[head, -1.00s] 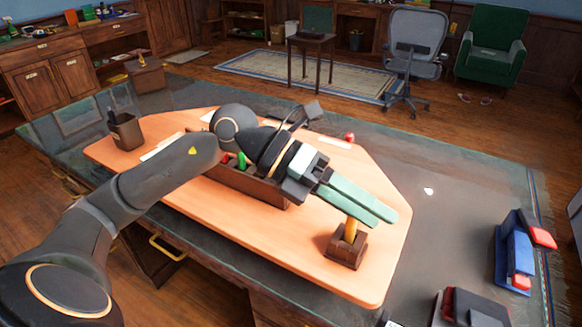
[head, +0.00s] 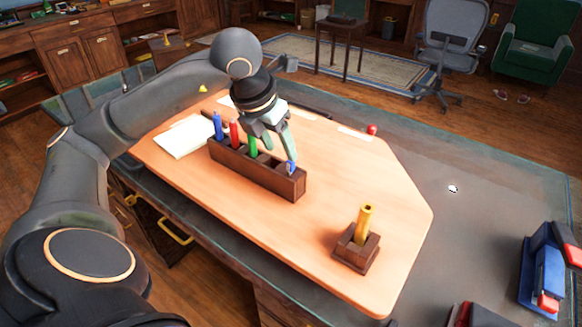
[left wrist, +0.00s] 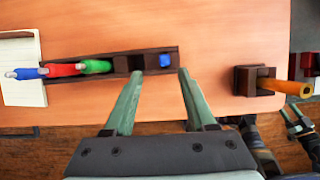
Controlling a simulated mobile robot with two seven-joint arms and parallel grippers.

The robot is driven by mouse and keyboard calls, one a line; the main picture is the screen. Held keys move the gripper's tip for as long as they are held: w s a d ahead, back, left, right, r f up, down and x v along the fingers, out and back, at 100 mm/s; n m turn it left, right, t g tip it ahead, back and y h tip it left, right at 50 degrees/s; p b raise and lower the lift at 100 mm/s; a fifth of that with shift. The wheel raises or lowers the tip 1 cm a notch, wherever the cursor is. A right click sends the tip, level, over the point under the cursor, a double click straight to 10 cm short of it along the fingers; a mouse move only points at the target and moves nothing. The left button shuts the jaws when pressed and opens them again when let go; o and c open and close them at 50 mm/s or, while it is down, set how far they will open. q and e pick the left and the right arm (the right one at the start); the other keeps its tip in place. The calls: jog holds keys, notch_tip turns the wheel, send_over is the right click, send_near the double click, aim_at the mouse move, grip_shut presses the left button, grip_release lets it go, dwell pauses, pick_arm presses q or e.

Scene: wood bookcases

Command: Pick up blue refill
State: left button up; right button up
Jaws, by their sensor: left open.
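A dark wooden holder (head: 255,172) stands on the light wood desk top. A small blue piece (head: 291,167) sits low in its right-end slot and also shows in the left wrist view (left wrist: 166,61). A taller blue piece (head: 218,126), a red one (head: 234,133) and a green one (head: 252,146) stand upright toward the left end. My left gripper (head: 284,150) is open above the right end. In the left wrist view its fingertips (left wrist: 160,74) lie on either side of the small blue piece, apart from it. What may be my right gripper (left wrist: 298,122) shows partly at the right.
A small wooden block (head: 357,250) with an upright yellow piece (head: 365,222) stands right of the holder. White paper (head: 185,137) lies left of it. A red round thing (head: 372,129) lies at the back. Blue and red items (head: 545,270) stand far right.

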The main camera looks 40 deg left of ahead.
aim_at(291, 170)
pick_arm(q)
jog(key=x, duration=0.5)
jog(key=shift+w+d+f, duration=0.3)
jog(key=shift+d, duration=0.05)
grip_shut()
dwell(0.3)
